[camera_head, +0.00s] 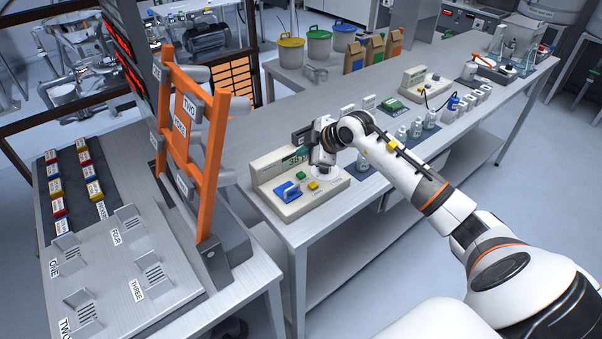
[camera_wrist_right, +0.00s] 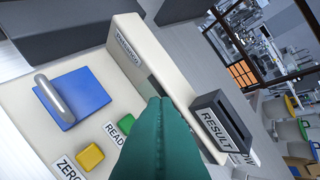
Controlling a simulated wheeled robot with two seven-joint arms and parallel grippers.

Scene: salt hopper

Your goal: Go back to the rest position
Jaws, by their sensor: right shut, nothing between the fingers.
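My right arm (camera_head: 405,165) reaches in from the lower right of the head view. Its gripper (camera_head: 320,168) is at the right part of a cream bench instrument (camera_head: 298,207). In the right wrist view the teal fingers (camera_wrist_right: 160,103) are shut together with nothing visible between them. They point toward the instrument's raised back part, between the READ button and the RESULT slot (camera_wrist_right: 222,125). Whether they touch it I cannot tell. My left gripper is not in view.
The instrument has a blue plate with a metal handle (camera_wrist_right: 73,97) and a yellow ZERO button (camera_wrist_right: 90,157). An orange frame (camera_head: 207,160) stands to the left. Small bottles (camera_head: 416,128) and a second instrument (camera_head: 425,85) stand farther along the bench (camera_head: 375,80).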

